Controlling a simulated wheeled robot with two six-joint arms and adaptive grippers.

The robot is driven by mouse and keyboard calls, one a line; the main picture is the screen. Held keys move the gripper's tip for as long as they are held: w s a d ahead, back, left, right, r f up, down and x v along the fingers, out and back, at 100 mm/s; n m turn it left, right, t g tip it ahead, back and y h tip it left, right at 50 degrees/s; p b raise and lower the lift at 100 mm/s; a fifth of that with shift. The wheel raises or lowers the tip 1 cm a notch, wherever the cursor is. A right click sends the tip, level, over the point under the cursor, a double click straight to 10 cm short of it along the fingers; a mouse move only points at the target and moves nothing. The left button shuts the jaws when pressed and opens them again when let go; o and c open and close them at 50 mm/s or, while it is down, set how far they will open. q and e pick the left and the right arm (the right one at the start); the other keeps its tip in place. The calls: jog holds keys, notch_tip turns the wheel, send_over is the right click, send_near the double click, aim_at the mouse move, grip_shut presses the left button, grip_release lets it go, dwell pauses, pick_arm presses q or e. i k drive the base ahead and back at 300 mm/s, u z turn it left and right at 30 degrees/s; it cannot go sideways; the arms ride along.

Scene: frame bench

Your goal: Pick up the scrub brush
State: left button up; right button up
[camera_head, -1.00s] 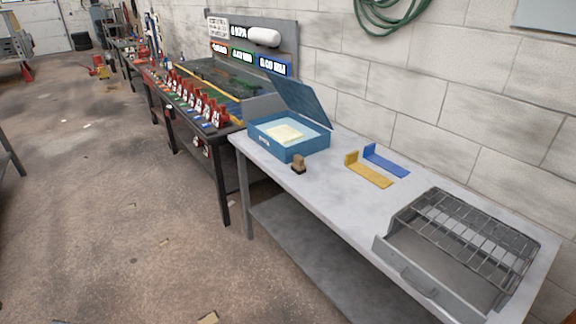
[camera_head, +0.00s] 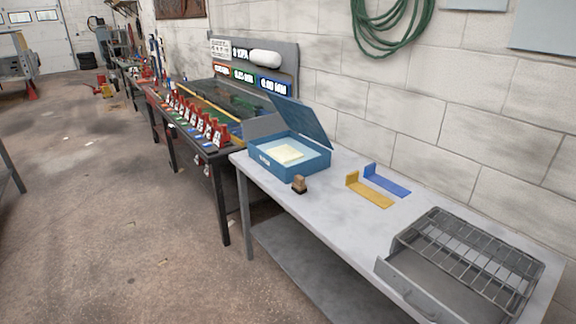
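A small brown block with a dark base (camera_head: 299,185) stands on the grey bench in front of the blue box. It may be the scrub brush, but it is too small to tell. Neither of my grippers shows in the head view.
The grey bench (camera_head: 330,208) holds an open blue box (camera_head: 289,168) with a pale block inside, a yellow bracket (camera_head: 370,194), a blue bracket (camera_head: 388,183) and a wire rack over a grey drawer (camera_head: 470,262). A dark bench with red clamps (camera_head: 215,132) stands beyond.

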aim_at(298, 186)
jog(key=u, duration=0.55)
jog(key=i, duration=1.3)
jog(key=u, duration=0.15)
